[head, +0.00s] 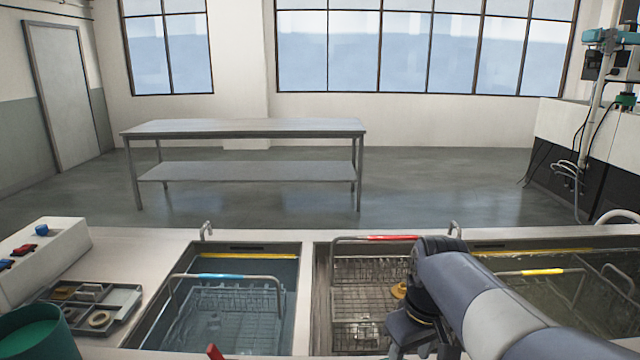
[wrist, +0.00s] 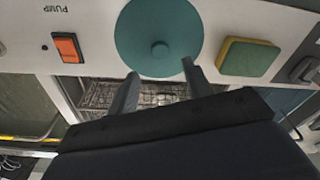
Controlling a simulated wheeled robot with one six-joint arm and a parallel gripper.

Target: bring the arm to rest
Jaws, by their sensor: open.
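My arm reaches in from the lower right of the head view and bends down over the right side of the middle tank (head: 318,290). In the wrist view my gripper (wrist: 160,70) is open, with its two grey fingers apart and nothing between them. A round teal lid-like disc with a knob (wrist: 160,50) shows beyond the fingertips; I cannot tell whether they touch it. In the head view the fingers are hidden or out of frame. A red-handled wire basket (head: 372,300) is in the middle tank, partly behind my arm.
A blue-handled basket (head: 225,310) sits in the left tank, and a yellow-handled one (head: 543,272) in the right tank. A parts tray (head: 125,300) and green container (head: 40,335) stand left. The wrist view shows an orange PUMP switch (wrist: 68,47) and a sponge (wrist: 247,58).

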